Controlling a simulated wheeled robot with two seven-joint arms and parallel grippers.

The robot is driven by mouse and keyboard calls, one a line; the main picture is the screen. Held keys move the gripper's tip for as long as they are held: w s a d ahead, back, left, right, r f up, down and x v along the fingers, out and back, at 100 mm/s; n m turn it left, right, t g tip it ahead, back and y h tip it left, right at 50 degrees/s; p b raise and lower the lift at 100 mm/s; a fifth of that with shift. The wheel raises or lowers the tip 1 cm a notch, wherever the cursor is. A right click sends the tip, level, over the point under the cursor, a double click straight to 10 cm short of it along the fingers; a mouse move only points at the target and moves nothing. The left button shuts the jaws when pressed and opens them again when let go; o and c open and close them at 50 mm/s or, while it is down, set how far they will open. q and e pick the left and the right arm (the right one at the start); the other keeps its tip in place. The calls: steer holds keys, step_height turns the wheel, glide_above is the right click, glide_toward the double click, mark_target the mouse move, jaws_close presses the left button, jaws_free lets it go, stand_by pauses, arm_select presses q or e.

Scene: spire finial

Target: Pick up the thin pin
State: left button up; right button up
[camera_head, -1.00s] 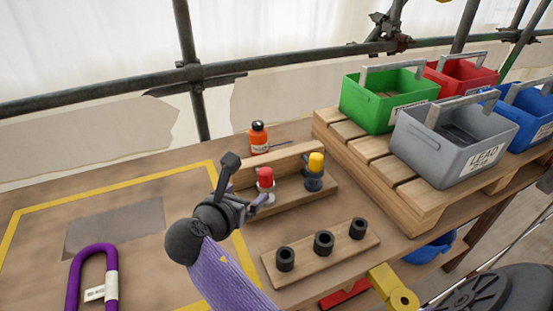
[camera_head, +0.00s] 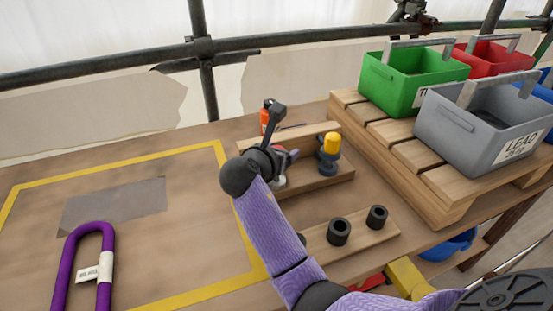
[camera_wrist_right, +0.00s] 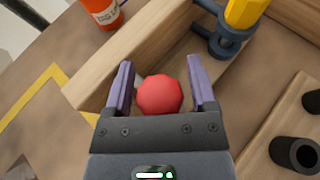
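A piece with a round red head (camera_wrist_right: 160,95) stands in the wooden rack (camera_head: 322,176). In the head view my right gripper mostly covers it, and only its pale base (camera_head: 278,184) shows. Its shaft is hidden, so I cannot tell whether it is the thin pin. My right gripper (camera_wrist_right: 160,85) is open, with one purple finger on each side of the red head and gaps between. It also shows in the head view (camera_head: 287,157). A yellow-headed piece (camera_head: 331,143) in a blue-grey holder stands to its right. My left gripper is out of view.
An orange bottle (camera_head: 266,117) stands behind the rack. A wooden strip with black sockets (camera_head: 339,232) lies in front, partly behind my arm. A pallet (camera_head: 424,170) with green (camera_head: 412,82) and grey (camera_head: 480,125) bins stands at right. A purple shackle-like loop (camera_head: 72,265) lies at left.

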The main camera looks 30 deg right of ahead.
jaws_close()
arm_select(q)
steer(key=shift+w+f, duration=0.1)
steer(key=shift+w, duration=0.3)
arm_select(e)
steer(key=shift+r, duration=0.1)
